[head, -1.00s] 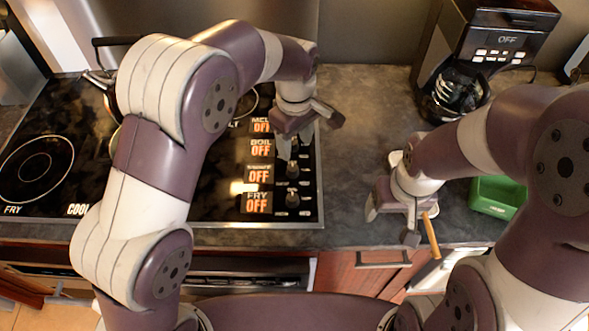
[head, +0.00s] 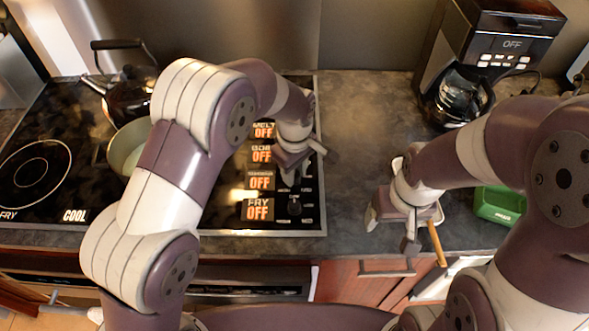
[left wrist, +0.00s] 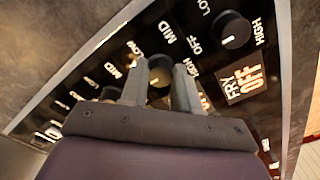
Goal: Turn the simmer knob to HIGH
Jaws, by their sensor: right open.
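The simmer control shows a lit label reading OFF (head: 261,181) on the black cooktop, between the boil and fry labels. In the head view, my left gripper (head: 291,178) covers the simmer knob. In the left wrist view, the dark simmer knob (left wrist: 160,74) sits between the two fingers of my left gripper (left wrist: 162,78). The fingers are apart, one on each side of the knob; I cannot tell whether they touch it. The fry knob (left wrist: 233,29) stands beside it, by a FRY OFF label. My right gripper (head: 391,229) is open and empty over the counter's front edge.
A kettle (head: 130,95) and a pale green pan (head: 124,147) stand on the cooktop's left, the pan partly behind my left arm. A coffee maker (head: 475,60) and green container (head: 497,206) are right. A wooden handle (head: 437,244) lies by my right gripper. The middle counter is clear.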

